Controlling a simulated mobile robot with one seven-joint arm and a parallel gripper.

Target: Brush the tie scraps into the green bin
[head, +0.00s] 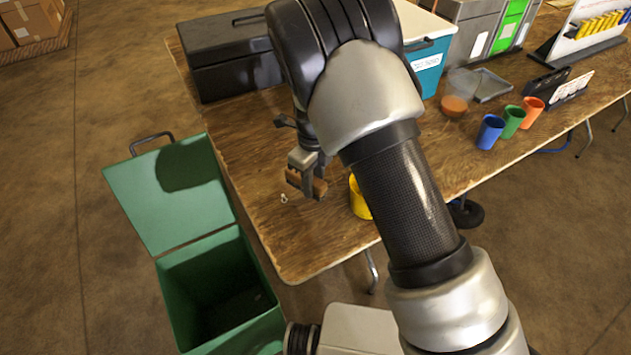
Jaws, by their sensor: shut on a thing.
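My gripper (308,170) points down over the near left part of the wooden table. It is shut on a brown wooden block-like brush (311,187), held at or just above the tabletop; I cannot tell whether it touches. A small pale tie scrap (284,198) lies on the table just left of and below the brush. Any other scraps are hidden or too small to see. The green bin (216,336) stands on the floor against the table's left edge, its lid (165,200) swung open to the back left. Its visible inside looks dark and empty.
A yellow cup (360,203) stands right of the brush, partly behind my arm. A black toolbox (228,58) and a teal-and-white box (432,64) are at the back. Blue (489,132), green (513,121) and orange (532,111) cups stand right. The table's near left corner is clear.

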